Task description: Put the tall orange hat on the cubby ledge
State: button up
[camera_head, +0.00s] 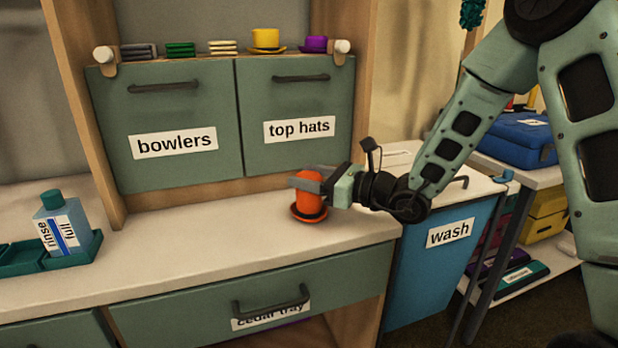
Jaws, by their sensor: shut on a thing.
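The tall orange hat (307,203) has a round crown, a dark band and an orange brim. It is upright at the right part of the pale counter (200,262), near its back edge. My gripper (308,181) reaches in from the right and is shut on the hat's crown. I cannot tell whether the brim touches the counter. The cubby ledge (190,58) runs above the doors labelled "bowlers" and "top hats". A yellow hat (265,40) and a purple hat (314,44) stand on it, beside folded stacks to their left.
The blue "wash" bin (435,262) is right of the counter. A blue case (515,140) sits on the shelf behind my arm. The counter's middle is clear.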

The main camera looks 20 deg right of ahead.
jog(key=shift+f, duration=0.1)
jog(key=o, duration=0.9)
jog(key=shift+o, duration=0.2)
